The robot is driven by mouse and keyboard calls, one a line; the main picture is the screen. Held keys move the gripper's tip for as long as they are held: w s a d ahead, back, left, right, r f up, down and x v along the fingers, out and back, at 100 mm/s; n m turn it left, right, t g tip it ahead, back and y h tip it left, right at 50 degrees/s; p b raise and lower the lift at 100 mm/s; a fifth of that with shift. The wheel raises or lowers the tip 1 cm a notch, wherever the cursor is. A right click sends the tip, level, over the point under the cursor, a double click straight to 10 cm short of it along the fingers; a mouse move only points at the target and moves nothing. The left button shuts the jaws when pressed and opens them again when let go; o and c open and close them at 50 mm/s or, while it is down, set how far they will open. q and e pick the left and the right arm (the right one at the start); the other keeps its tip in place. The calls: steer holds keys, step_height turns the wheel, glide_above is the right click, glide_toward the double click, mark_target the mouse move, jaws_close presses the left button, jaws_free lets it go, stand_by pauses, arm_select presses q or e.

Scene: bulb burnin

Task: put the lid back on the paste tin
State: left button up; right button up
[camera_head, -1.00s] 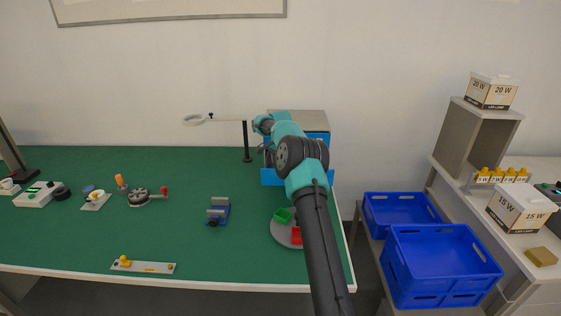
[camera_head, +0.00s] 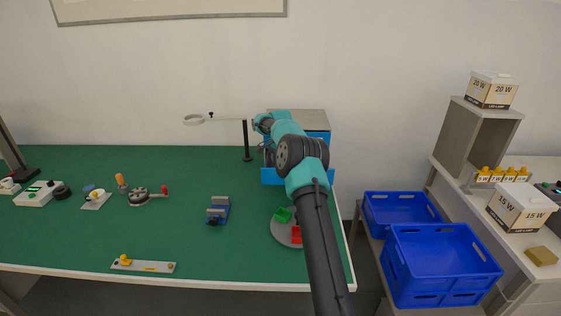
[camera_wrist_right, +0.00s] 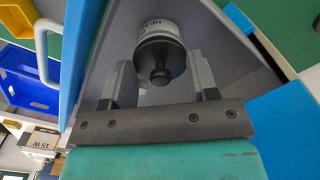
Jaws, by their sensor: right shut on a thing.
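In the right wrist view, the paste tin (camera_wrist_right: 158,28) is a white can with dark lettering on its side. It lies in a grey-lined space with blue walls. The dark round lid (camera_wrist_right: 160,52) with a small knob is at the tin's near end. My right gripper (camera_wrist_right: 160,72) has its two grey fingers on either side of the lid and is shut on it. I cannot tell whether the lid is seated or just apart from the tin. In the head view, my right arm hides the gripper, tin and lid at the blue cabinet (camera_head: 318,177). My left gripper is not in view.
The green table (camera_head: 70,235) holds a ring lamp stand (camera_head: 247,140), a blue vise-like fixture (camera_head: 218,211) and a round grey tray (camera_head: 283,233) with green and red blocks. Blue crates (camera_head: 440,265) stand to the right. The table's middle is mostly clear.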

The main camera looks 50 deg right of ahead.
steer(key=shift+f, duration=0.1)
stand_by(0.4)
steer(key=shift+f, duration=0.1)
jaws_close()
steer(key=shift+s, duration=0.1)
stand_by(0.6)
steer(key=o, duration=0.8)
jaws_free()
steer(key=shift+r, duration=0.2)
steer(key=shift+r, duration=3.4)
steer(key=shift+c, duration=0.5)
